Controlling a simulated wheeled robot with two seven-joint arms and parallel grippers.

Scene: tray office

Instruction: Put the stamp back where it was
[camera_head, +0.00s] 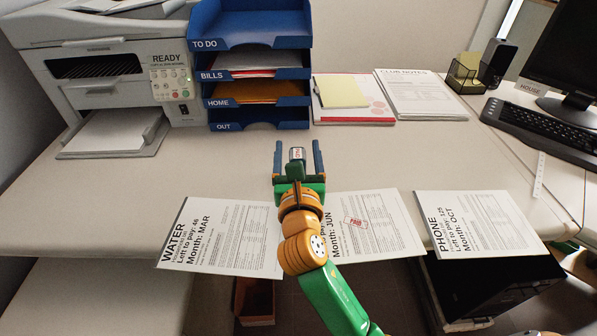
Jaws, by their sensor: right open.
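The stamp (297,153) is a small dark green block with a pale, red-marked label. It is upright between the fingers of my right gripper (297,160), with a gap on each side. That gripper is open, over the table behind the middle bill. I cannot tell whether the stamp rests on the tabletop. The middle bill (375,228), Month: JUN, bears a red stamped mark and is partly hidden by my right arm. My left gripper is not in view.
The WATER bill (225,235) lies at left and the PHONE bill (478,222) at right. Behind are a printer (110,65), blue letter trays (258,125), a notepad (350,112), club notes (420,95), a mesh holder (466,78) and a keyboard (540,125). The table (420,155) between is mostly clear.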

